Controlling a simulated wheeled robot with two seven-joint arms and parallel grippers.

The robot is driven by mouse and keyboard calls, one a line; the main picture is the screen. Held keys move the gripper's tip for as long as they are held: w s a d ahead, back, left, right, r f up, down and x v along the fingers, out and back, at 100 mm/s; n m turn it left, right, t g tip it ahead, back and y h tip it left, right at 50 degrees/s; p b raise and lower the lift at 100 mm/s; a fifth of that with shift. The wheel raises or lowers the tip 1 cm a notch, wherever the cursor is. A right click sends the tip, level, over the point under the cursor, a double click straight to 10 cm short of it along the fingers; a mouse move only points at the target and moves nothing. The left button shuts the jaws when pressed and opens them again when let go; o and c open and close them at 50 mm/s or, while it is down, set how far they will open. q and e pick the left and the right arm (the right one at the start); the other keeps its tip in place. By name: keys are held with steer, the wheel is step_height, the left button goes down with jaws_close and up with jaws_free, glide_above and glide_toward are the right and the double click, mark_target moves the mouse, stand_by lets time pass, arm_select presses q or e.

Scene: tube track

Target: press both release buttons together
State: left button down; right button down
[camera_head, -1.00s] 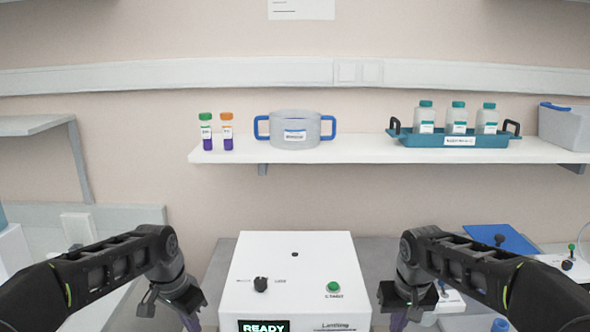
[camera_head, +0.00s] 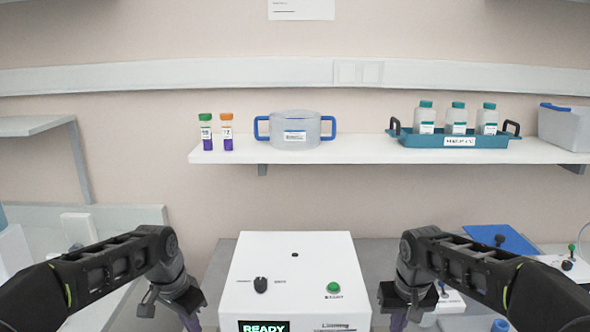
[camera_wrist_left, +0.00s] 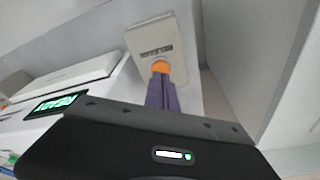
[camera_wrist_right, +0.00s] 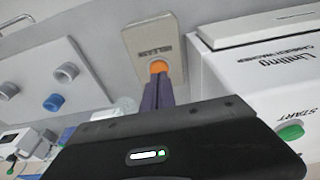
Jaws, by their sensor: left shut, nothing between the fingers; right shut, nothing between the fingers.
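An orange release button (camera_wrist_left: 160,66) sits on a beige plate marked RELEASE (camera_wrist_left: 152,42) in the left wrist view. The purple fingers of my left gripper (camera_wrist_left: 161,80) are shut and empty, tips right at this button. A second orange release button (camera_wrist_right: 158,66) sits on a like plate (camera_wrist_right: 150,40) in the right wrist view. My right gripper (camera_wrist_right: 158,82) is shut and empty, tips right at that button. In both views the tips overlap the button's lower edge; I cannot tell whether they touch or press it. The head view hides both buttons.
The white machine (camera_head: 305,260) stands between my arms, with a dark knob (camera_head: 261,285), a green start button (camera_head: 333,287) and a lit READY display (camera_head: 264,326). A wall shelf (camera_head: 350,152) behind holds tubes, a pot and a tray of bottles. A blue mat (camera_head: 500,238) lies at right.

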arm_select(q)
steer(key=shift+f, duration=0.55)
stand_by(0.6)
steer(key=shift+r, duration=0.1)
stand_by(0.5)
arm_select(e)
steer(key=shift+f, duration=0.55)
stand_by(0.5)
steer(key=shift+r, duration=0.1)
stand_by(0.4)
